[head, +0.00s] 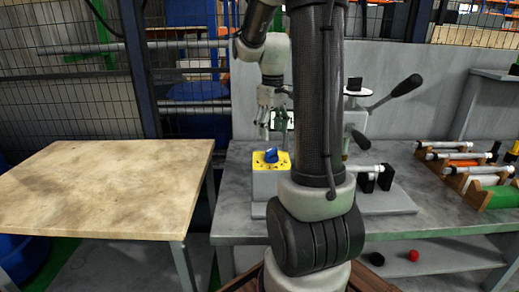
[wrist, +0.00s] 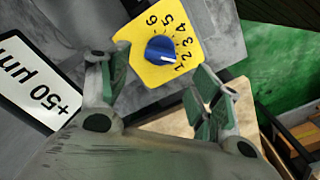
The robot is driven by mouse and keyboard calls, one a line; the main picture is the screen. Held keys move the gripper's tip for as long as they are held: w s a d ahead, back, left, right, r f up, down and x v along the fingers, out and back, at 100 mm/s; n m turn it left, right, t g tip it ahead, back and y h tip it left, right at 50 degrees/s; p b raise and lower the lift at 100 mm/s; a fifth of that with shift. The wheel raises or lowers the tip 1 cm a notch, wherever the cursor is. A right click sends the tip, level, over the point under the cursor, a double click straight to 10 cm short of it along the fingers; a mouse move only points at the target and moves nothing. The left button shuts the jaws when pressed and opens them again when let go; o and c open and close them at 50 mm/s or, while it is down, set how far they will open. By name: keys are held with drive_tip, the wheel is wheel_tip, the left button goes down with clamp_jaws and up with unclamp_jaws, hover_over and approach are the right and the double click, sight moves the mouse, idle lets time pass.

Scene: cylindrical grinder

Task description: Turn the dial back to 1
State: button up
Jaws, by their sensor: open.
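The dial is a blue knob (wrist: 160,49) on a yellow plate (wrist: 140,36) with the numbers 1 to 6 around it. In the wrist view its white mark points to the lower right, toward the low numbers; I cannot tell exactly whether it is at 1 or 2. The knob (head: 271,155) and its yellow plate (head: 259,165) also show on top of a grey box in the head view. My gripper (head: 272,122) is above the knob, apart from it. In the wrist view my gripper (wrist: 163,80) is open and empty, its fingers below and to either side of the knob.
A white "+50 µm" sign (wrist: 38,82) is left of the dial. Grinder parts with a black lever (head: 398,92) stand right of my arm. Racks of cylinders (head: 470,165) are at the right. The wooden table (head: 110,185) at left is bare.

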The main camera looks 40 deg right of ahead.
sight(272, 149)
drive_tip(key=shift+s+n, duration=0.1)
drive_tip(key=shift+n, duration=0.2)
drive_tip(key=shift+f, duration=0.3)
wheel_tip(272, 149, down, 7)
drive_tip(key=shift+f, duration=0.1)
drive_tip(key=c, duration=1)
